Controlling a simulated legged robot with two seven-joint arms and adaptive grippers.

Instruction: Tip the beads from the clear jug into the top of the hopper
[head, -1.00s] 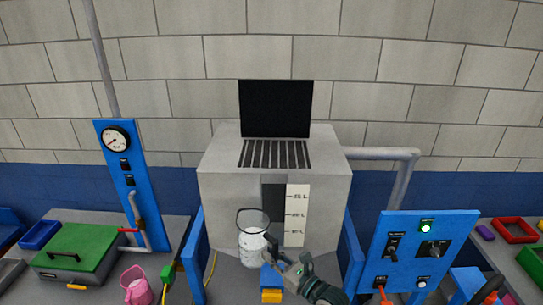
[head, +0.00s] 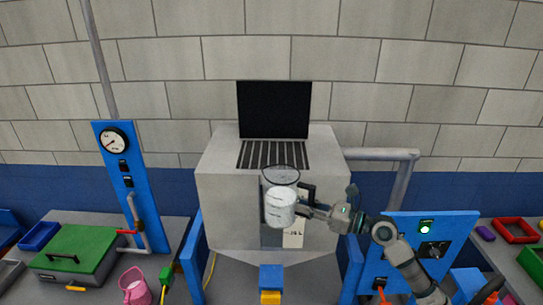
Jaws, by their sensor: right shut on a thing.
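The clear jug (head: 281,207) holds white beads in its lower part. It hangs upright, or nearly so, in front of the hopper's front face. My right gripper (head: 308,203) is shut on the jug from its right side, where the dark handle is. The hopper (head: 228,210) is a grey box against the wall. Its top has a slotted grate (head: 272,155), and a black lid (head: 274,109) stands raised behind it. The jug's rim is a little below the grate and hides part of the level scale (head: 293,237). My left gripper is not in view.
A blue switch panel (head: 425,255) stands at the right, partly behind my right arm. A grey pipe (head: 385,154) runs right of the hopper. A blue gauge panel (head: 130,190), green-lidded box (head: 75,250) and pink jug (head: 135,287) are left. Space above the grate is clear.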

